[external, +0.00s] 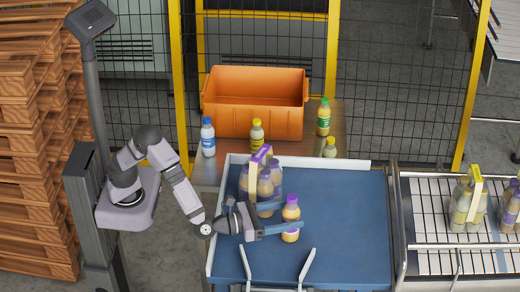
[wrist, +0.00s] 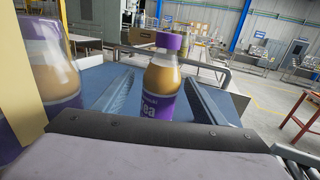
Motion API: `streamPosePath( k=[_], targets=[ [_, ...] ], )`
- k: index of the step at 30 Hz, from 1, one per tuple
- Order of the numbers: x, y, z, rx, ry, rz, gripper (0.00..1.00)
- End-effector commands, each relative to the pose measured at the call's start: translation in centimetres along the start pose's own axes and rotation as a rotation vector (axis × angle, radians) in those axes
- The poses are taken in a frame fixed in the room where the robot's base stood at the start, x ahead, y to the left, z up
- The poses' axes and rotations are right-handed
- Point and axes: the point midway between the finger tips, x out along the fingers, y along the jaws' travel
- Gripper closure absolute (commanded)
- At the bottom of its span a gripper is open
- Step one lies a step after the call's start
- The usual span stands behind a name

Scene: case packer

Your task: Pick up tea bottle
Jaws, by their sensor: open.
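The tea bottle (external: 291,219) has a purple cap and label with amber contents, and stands upright on the blue table surface. It also shows in the wrist view (wrist: 162,82), with "ea" readable on its label. My gripper (external: 278,219) is open, with its two fingers reaching toward the bottle, one on each side of it. In the wrist view the fingers (wrist: 165,98) flank the bottle with gaps visible. A pack of purple-capped bottles (external: 264,184) with a pale carrier stands just behind my gripper; a bottle of it fills the left of the wrist view (wrist: 45,62).
An orange crate (external: 255,122) stands behind the blue table (external: 340,240). Blue-, yellow- and green-capped bottles (external: 208,137) stand around it. A conveyor (external: 430,212) at right holds more packs. The table's right part is clear.

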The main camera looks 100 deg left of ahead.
Motion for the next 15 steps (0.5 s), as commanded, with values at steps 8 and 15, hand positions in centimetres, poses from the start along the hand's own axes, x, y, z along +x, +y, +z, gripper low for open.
streamPosePath(
  k=[8, 15],
  targets=[
    [3.1, -0.1, 0.5, 0.001, 0.002, 0.003, 0.35],
    [4.5, -0.1, 0.2, -0.001, 0.000, 0.001, 0.35]
  ],
)
